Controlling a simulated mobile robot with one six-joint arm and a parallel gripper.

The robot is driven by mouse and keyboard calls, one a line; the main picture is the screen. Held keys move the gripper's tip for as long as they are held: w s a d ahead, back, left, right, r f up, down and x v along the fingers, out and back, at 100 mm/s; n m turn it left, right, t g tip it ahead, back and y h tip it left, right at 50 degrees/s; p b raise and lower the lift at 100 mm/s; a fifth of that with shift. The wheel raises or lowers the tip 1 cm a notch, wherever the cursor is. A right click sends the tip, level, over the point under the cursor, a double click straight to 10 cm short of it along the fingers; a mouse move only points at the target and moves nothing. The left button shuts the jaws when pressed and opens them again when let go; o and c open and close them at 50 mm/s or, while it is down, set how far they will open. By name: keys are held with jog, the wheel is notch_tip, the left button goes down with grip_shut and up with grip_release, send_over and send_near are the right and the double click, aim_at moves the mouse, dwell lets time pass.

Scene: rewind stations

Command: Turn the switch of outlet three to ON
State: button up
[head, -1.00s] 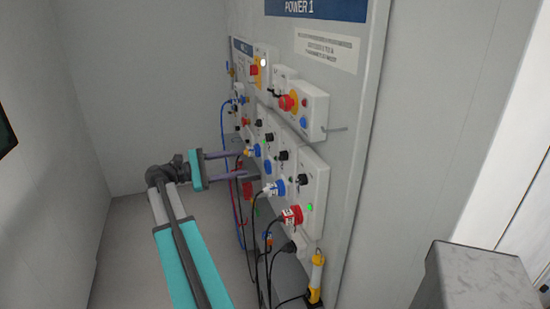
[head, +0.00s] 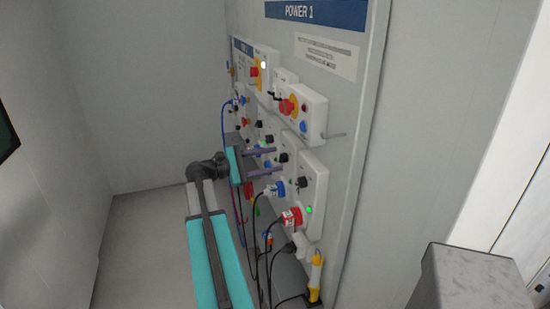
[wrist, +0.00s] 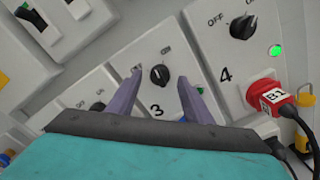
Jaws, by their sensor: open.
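The switch of outlet three (wrist: 159,76) is a black round knob on a white box marked 3, in the middle of the wrist view. Its printed labels are too blurred to read. My gripper (wrist: 163,86) is open, with one purple finger on each side of the knob in that view; I cannot tell whether the tips touch the box. In the head view my gripper (head: 272,161) reaches right to the panel, its fingers in front of the lower row of outlet boxes. The lower part of outlet three is partly hidden by the gripper body.
Outlet four, with its black knob (wrist: 243,27), green light and red plug (wrist: 270,97), is close on the right. Red emergency stops (head: 287,106) and boxes stick out above. Cables (head: 262,240) hang below. The floor (head: 150,240) left of the panel is clear.

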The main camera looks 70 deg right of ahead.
jog(key=shift+x, duration=0.95)
jog(key=c, duration=1.1)
jog(key=shift+o, duration=0.2)
jog(key=shift+f+m+b, duration=0.15)
jog(key=shift+m+b, duration=0.25)
jog(key=shift+b, duration=0.05)
jog(key=m+b, duration=0.6)
jog(key=b, duration=0.1)
jog(key=shift+a+m+b, duration=0.1)
jog(key=shift+m+b, duration=0.2)
